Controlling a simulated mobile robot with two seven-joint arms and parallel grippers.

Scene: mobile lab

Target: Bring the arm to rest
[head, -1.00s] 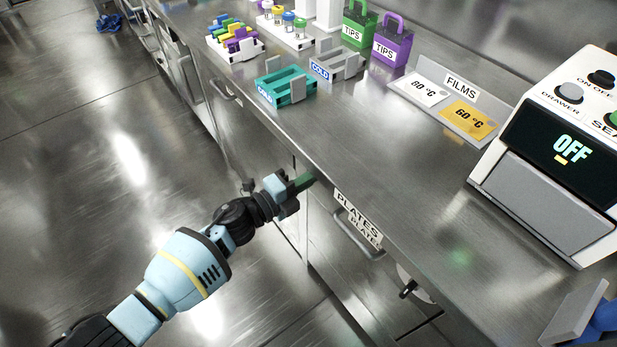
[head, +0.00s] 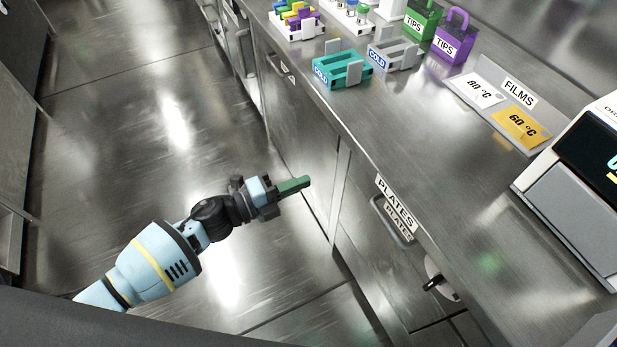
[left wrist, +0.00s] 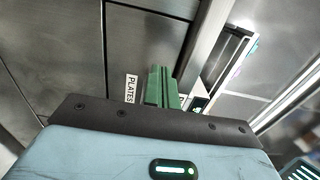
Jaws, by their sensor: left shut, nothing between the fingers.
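My left arm comes in from the lower left in the head view. Its left gripper (head: 294,186) has green fingers that are shut with nothing between them. It hangs in free air over the aisle floor, to the left of the counter front and apart from it. In the left wrist view the closed green fingers (left wrist: 161,88) point toward the metal drawer fronts, with the PLATES label (left wrist: 131,88) just left of them. My right gripper does not show in either view.
The steel counter (head: 430,150) holds a teal COLD rack (head: 342,70), a grey COLD rack (head: 393,54), TIPS boxes (head: 455,40), a FILMS tray (head: 505,95) and a white machine (head: 570,190). The PLATES drawer handle (head: 391,222) juts from the front. The aisle floor (head: 130,150) is clear.

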